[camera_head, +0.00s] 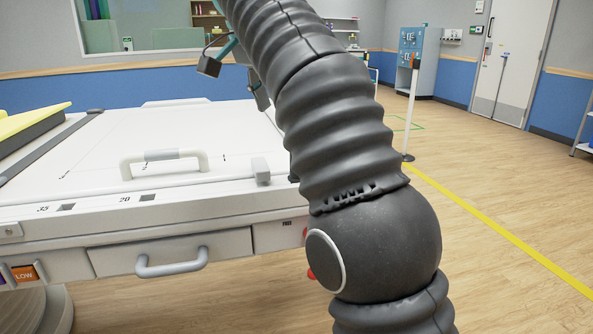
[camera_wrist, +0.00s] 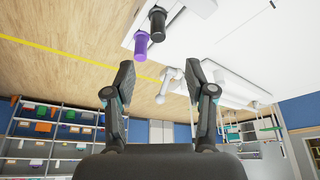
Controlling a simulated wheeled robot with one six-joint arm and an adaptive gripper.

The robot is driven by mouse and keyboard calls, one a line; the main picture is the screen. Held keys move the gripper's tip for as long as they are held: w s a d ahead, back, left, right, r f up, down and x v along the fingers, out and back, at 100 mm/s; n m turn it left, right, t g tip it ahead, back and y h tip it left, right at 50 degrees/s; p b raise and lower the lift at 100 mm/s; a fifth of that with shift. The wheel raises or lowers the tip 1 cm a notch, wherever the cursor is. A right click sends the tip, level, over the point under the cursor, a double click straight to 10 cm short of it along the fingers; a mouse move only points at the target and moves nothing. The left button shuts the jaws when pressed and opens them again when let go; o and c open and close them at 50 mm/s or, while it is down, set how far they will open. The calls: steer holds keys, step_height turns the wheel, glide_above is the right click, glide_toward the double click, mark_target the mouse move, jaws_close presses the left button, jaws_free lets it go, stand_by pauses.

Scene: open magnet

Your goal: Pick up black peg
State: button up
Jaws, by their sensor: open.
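A black peg (camera_wrist: 157,22) shows near the top middle of the wrist view, at the edge of a white table. A purple peg (camera_wrist: 141,45) is beside it, a little lower and to the left in that view. My gripper (camera_wrist: 160,76) is open and empty, its two fingers well apart. Both pegs are beyond the fingertips, and nothing touches the fingers. In the head view my gripper (camera_head: 235,78) shows partly behind my arm, above the table. I cannot make out the black peg there.
The white table (camera_head: 203,128) has a raised handle (camera_head: 165,163) on top and a drawer (camera_head: 170,251) in front. A yellow-topped block (camera_head: 35,122) lies at left. A white post (camera_head: 410,105) stands beyond my arm.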

steer(key=shift+b+x, duration=1.75)
steer(key=shift+x, duration=5)
steer(key=shift+d, duration=0.2)
jaws_close()
